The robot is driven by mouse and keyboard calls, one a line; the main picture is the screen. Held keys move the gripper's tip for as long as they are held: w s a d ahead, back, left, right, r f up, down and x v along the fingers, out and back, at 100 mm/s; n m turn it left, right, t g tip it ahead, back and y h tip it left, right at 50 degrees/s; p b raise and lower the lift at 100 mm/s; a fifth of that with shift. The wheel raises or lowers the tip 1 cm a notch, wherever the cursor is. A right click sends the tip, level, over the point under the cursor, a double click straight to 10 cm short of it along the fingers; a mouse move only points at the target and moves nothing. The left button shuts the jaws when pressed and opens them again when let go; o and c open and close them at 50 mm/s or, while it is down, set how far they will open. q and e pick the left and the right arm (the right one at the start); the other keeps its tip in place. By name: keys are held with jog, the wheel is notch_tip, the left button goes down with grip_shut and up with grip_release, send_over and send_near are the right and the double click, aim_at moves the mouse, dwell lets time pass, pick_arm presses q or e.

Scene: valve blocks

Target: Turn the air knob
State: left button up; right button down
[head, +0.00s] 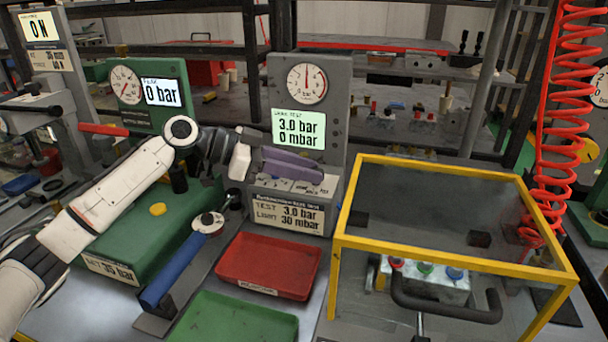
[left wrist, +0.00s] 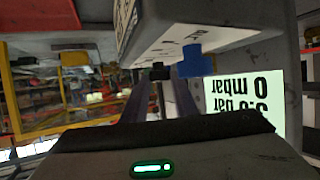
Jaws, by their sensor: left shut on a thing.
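The grey leak test stand has a gauge (head: 307,83), a lit screen (head: 299,129) reading 3.0 bar and 0 mbar, and a lower box (head: 283,216) with small labels on its sloped top. My left gripper (head: 318,172) reaches over that top, its purple fingers hiding the knobs from the head view. In the upside-down left wrist view, the fingers (left wrist: 158,84) close around a dark knob (left wrist: 158,70) under the box. A blue knob (left wrist: 198,62) sits beside them. My right gripper is not in view.
A yellow-framed clear guard (head: 455,169) with a black handle stands to the right over a metal block (head: 440,283). A red tray (head: 268,264) and a green tray (head: 235,320) lie in front. A blue-handled tool (head: 178,262) lies left of the trays.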

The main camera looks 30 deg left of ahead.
pick_arm(q)
jog(key=shift+f, duration=0.1)
jog(key=o, duration=1.1)
jog(key=shift+c, duration=0.2)
